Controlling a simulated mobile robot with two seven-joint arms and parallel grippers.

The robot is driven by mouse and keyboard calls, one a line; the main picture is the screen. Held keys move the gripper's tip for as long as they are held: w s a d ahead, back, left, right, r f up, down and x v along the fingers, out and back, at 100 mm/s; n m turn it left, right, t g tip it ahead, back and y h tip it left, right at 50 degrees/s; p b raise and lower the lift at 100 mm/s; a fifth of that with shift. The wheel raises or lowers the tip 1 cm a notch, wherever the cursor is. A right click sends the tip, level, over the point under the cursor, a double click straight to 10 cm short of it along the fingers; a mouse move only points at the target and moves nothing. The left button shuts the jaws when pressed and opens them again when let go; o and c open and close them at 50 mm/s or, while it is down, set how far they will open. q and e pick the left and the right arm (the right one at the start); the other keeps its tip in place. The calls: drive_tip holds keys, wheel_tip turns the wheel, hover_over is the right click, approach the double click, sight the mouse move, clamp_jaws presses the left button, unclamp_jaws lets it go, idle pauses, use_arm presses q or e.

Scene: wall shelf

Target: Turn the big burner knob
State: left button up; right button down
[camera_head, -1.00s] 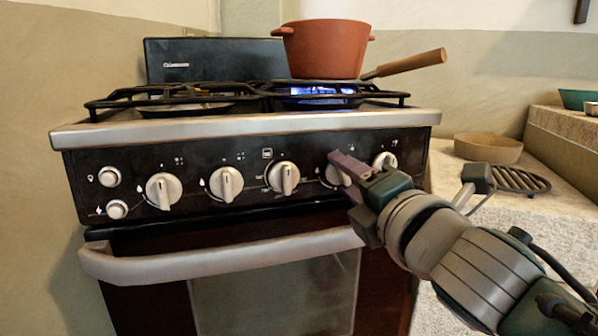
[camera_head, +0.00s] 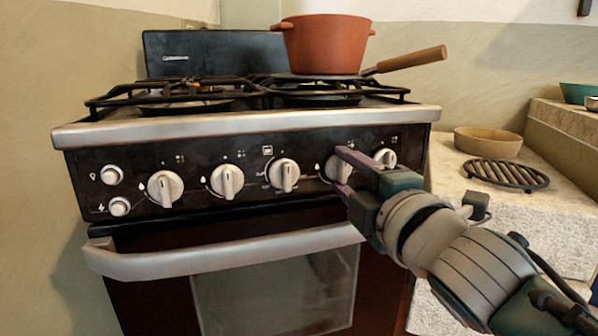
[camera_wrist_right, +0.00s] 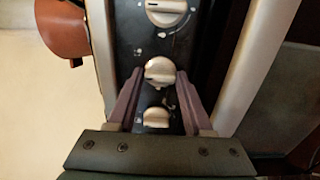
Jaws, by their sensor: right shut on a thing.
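The stove's front panel has a row of round silver knobs. The knob second from the right (camera_head: 331,167) is partly hidden by my right gripper (camera_head: 345,170) in the head view. In the right wrist view this knob (camera_wrist_right: 159,70) sits between the two purple fingertips of my right gripper (camera_wrist_right: 158,76), which is shut on it. The other knobs in the row are free, including the far-right one (camera_head: 386,158). No flame shows under the red pot (camera_head: 325,45). My left gripper is not in view.
The oven handle (camera_head: 220,257) juts out below the knobs. A bowl (camera_head: 487,142) and a round black trivet (camera_head: 507,175) lie on the counter at right.

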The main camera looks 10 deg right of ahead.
drive_tip(key=shift+c, duration=1.6)
unclamp_jaws()
drive_tip(key=s+d+p, duration=0.1)
drive_tip(key=s+p, duration=0.1)
drive_tip(key=s, duration=0.8)
drive_tip(key=shift+d+p, duration=0.1)
drive_tip(key=shift+p, duration=0.2)
